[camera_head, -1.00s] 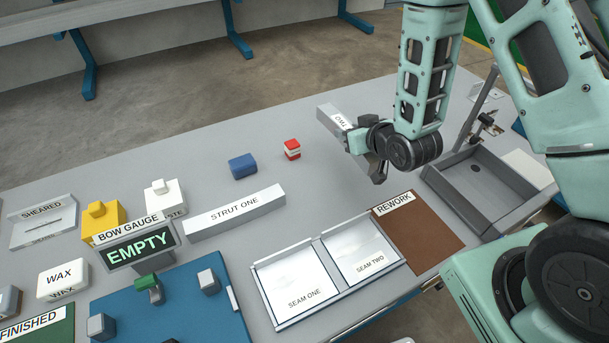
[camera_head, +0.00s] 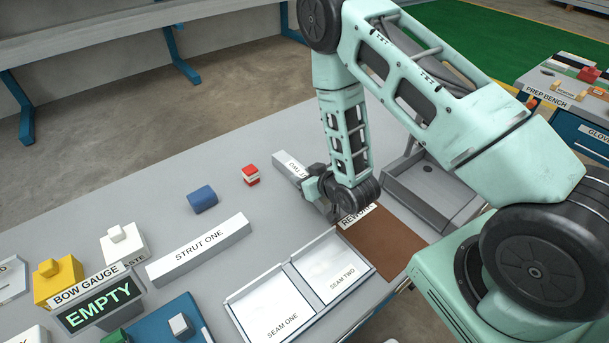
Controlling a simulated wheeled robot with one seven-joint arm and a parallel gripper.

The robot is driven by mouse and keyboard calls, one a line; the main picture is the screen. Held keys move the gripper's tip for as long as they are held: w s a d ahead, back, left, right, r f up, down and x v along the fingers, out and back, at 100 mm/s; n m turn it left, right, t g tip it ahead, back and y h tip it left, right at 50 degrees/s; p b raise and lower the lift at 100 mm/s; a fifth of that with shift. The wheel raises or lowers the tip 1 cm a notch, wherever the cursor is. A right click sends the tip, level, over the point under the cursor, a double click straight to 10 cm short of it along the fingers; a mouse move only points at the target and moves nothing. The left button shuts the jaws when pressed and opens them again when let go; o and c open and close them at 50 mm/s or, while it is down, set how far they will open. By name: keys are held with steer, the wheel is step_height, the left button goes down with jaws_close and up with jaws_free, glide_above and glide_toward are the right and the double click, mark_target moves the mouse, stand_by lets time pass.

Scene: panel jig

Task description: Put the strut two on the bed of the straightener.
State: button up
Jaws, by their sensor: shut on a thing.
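Strut two (camera_head: 287,163) is a pale grey bar with a white label, only partly readable now. My gripper (camera_head: 322,195) is shut on it near its right end. The strut's far end points to the upper left, and its near part is hidden by the gripper. I cannot tell whether the strut touches the table. A grey, low-walled tray-like fixture (camera_head: 447,208), which looks like the straightener, is to the right of my gripper. My arm hides its back part and any lever there.
Strut one (camera_head: 198,250) lies left of the seam one and seam two tray (camera_head: 232,302). A blue block (camera_head: 202,199) and a red-and-white block (camera_head: 250,175) are left of strut two. The bow gauge (camera_head: 98,304) reads EMPTY.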

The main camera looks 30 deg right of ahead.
steer(key=shift+f, duration=0.15)
steer(key=o, duration=1.2)
steer(key=shift+c, duration=0.2)
